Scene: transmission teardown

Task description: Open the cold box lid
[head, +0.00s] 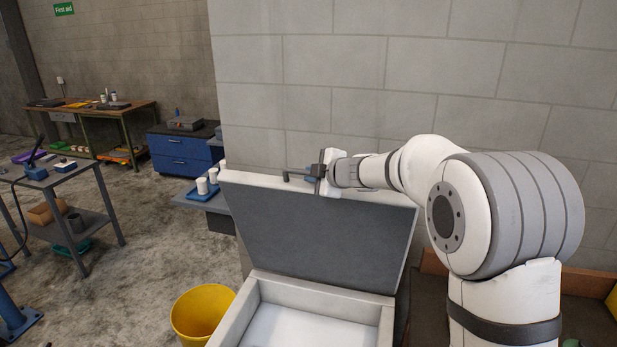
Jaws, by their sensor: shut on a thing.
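The cold box (370,314) stands in front of me, with a pale rim and an empty-looking white inside. Its lid (315,235) is raised steeply at the back, its dark grey inner face towards me and its pale edge on top. My gripper (303,174) is at the lid's top edge, reaching in from the right, and is shut on the lid there. The exact grip is small and partly hidden behind the edge.
A yellow bucket (201,312) stands on the floor left of the box. A small table with white cups (202,186) is behind it. A grey block wall (420,80) rises close behind the lid. A grey cart (62,205) stands at left, with open floor between.

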